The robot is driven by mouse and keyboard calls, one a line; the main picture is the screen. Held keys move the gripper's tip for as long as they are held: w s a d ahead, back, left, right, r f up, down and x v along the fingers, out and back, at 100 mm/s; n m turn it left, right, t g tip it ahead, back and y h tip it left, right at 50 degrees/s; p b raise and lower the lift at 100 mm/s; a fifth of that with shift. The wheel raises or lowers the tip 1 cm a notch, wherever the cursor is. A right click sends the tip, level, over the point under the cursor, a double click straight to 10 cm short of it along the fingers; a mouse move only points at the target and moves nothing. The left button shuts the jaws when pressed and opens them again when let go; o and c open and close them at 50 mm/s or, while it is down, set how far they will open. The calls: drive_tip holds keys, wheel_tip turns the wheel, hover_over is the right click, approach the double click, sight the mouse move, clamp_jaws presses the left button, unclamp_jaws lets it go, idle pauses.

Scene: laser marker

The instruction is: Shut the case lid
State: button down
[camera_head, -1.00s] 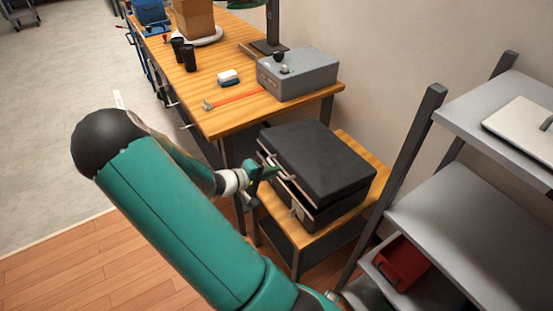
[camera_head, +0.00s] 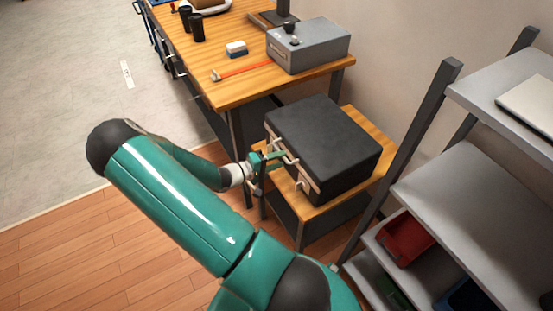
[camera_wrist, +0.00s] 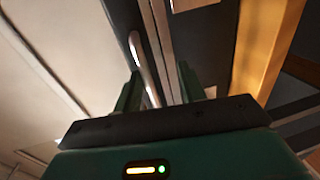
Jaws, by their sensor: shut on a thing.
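The black case (camera_head: 325,140) stands on a low wooden-topped stand. Its lid (camera_head: 320,128) lies down level over the body, and I see no clear gap between them from here. Pale metal fittings show on its front side. My gripper (camera_head: 276,157) is at the upper front edge of the case, near its left end. In the wrist view my gripper (camera_wrist: 162,88) has its two green fingers on either side of a metal handle bar (camera_wrist: 144,66), shut on it. The fingertips' exact contact is partly hidden.
A workbench (camera_head: 235,90) with a grey metal box (camera_head: 310,48), an orange-handled tool and dark cups stands behind. A grey shelf rack (camera_head: 455,165) with a red bin (camera_head: 403,238) is close on the right. The floor at left is free.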

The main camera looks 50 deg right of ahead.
drive_tip(key=shift+s+a+f, duration=0.2)
drive_tip(key=shift+f, duration=0.4)
drive_tip(key=c, duration=1.4)
unclamp_jaws()
drive_tip(key=shift+d, duration=0.1)
drive_tip(key=shift+w, duration=0.15)
drive_tip(key=shift+c, duration=0.3)
drive_tip(key=shift+w+a, duration=0.15)
drive_tip(key=shift+a, duration=0.2)
drive_tip(key=v, duration=0.8)
drive_tip(key=r+v, duration=0.1)
drive_tip(key=v, duration=0.4)
drive_tip(key=shift+r, duration=0.1)
